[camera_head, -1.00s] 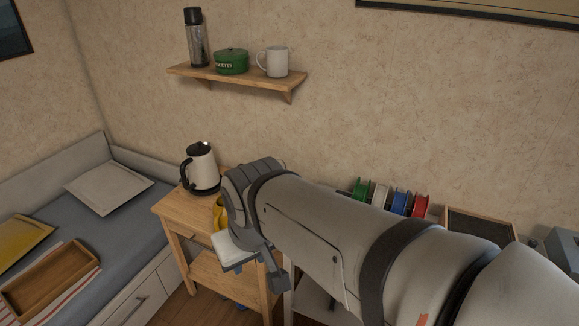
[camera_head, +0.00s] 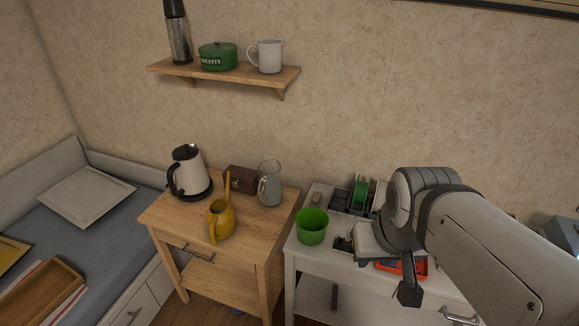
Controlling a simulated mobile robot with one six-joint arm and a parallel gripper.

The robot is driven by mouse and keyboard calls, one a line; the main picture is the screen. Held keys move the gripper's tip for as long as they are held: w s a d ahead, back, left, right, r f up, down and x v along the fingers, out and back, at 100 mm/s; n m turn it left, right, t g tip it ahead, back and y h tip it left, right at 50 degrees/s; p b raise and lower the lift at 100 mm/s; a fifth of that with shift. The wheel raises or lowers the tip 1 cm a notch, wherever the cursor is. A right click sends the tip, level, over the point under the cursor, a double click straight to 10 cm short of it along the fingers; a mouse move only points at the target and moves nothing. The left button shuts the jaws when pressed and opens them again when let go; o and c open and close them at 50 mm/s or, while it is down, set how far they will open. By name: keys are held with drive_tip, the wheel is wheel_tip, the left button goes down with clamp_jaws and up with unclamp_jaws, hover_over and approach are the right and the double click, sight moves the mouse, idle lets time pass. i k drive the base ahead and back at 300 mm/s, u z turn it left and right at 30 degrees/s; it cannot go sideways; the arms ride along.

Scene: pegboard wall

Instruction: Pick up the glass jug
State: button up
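The glass jug (camera_head: 270,184) stands upright on the wooden cabinet top, near its back right corner. It is clear glass with a handle on its left side. My gripper (camera_head: 408,286) is at the right, over the white cabinet, well apart from the jug. The arm and wrist hide much of it, and I cannot tell whether its fingers are open or shut.
On the wooden cabinet (camera_head: 169,212) a yellow watering can (camera_head: 222,222) stands in front of the jug, a dark wooden box (camera_head: 242,179) just left of it, and a kettle (camera_head: 187,170) farther left. A green pot (camera_head: 312,227) stands on the white cabinet (camera_head: 316,256). A shelf (camera_head: 225,75) hangs above.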

sight(270, 187)
drive_tip(key=u, duration=0.05)
drive_tip(key=i, duration=1)
drive_tip(key=z, duration=0.05)
